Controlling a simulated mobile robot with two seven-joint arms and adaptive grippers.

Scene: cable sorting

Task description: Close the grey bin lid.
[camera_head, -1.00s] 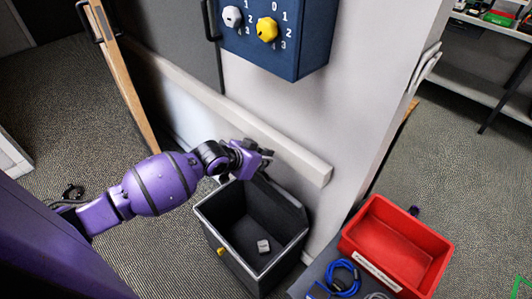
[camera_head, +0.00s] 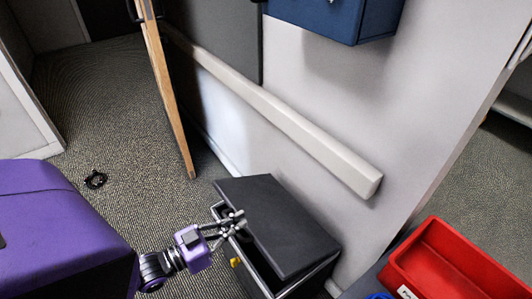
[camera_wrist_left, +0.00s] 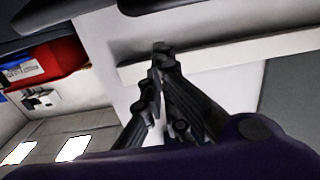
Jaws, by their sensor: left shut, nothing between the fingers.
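The grey bin (camera_head: 258,277) stands on the floor against the wall, with a yellow latch (camera_head: 235,262) on its front. Its dark grey lid (camera_head: 285,230) is swung over the opening and lies partly lowered, with a dark gap between lid and rim at the front left. The lid hides most of the bin's inside. My left gripper (camera_head: 238,222) is shut and empty at the left edge of the lid; I cannot tell if it touches. Its shut fingers also show in the left wrist view (camera_wrist_left: 160,60). My right gripper is not in view.
A pale rail (camera_head: 290,125) runs along the wall above the bin. A red tray (camera_head: 455,265) is at the lower right. A wooden board edge (camera_head: 170,100) stands behind at the left. A small dark object (camera_head: 96,180) lies on the carpet; carpet around it is clear.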

